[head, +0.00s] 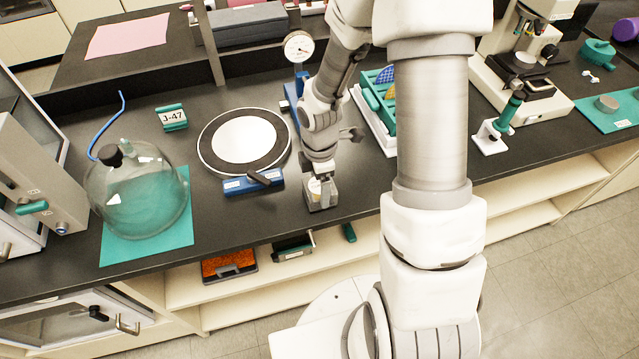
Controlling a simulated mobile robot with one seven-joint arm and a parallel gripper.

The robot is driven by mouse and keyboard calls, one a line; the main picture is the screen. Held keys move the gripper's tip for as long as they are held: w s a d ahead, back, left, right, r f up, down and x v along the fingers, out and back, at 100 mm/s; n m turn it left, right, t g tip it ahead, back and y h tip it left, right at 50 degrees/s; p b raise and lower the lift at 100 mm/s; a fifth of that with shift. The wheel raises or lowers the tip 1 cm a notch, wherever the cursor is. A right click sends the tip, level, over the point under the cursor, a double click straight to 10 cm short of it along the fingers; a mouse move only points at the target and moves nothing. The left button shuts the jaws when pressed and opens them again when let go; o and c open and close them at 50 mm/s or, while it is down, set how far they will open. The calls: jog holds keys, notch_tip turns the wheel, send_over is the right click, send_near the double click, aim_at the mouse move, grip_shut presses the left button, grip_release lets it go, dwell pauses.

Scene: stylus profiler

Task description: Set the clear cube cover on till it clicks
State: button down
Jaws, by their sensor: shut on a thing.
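My gripper (320,191) is low over the black bench near its front edge, pointing down. It is shut on a small box-like piece, which seems to be the clear cube cover (318,203). A pale, round part shows at the fingers. The fingers hide much of the piece, and I cannot tell whether it is seated on a base or held just above one.
A round black-and-white plate (243,141) with a blue block (253,183) is left of my gripper. A glass dome (137,190) stands farther left on a teal mat (118,250). A dial gauge (299,46) is behind, and a teal rack (378,98) is right.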

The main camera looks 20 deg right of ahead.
aim_at(319, 185)
grip_release()
dwell(0.3)
notch_tip(319, 185, up, 7)
jog(key=p, duration=0.6)
jog(key=shift+r, duration=0.1)
